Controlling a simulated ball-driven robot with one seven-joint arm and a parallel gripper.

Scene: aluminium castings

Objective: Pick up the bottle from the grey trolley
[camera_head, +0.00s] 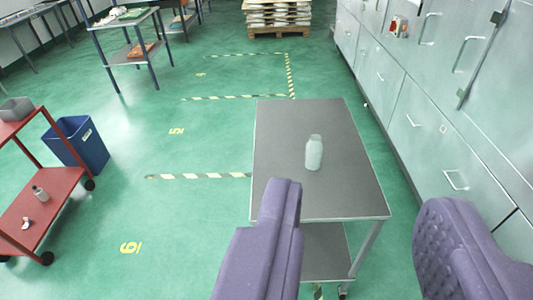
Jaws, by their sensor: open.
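The trolley has a lower shelf and stands in front of me, a little right of centre. My gripper (358,205) shows as two purple padded fingers at the bottom, wide apart and empty. The left finger overlaps the trolley's near left corner in the picture. The right finger lies right of the trolley. The bottle is beyond the fingertips, not between them, and nothing touches it.
Grey cabinets (430,120) run close along the right. A table (125,20) and a pallet stack (277,14) are farther back. Green floor left of the grey trolley is clear.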

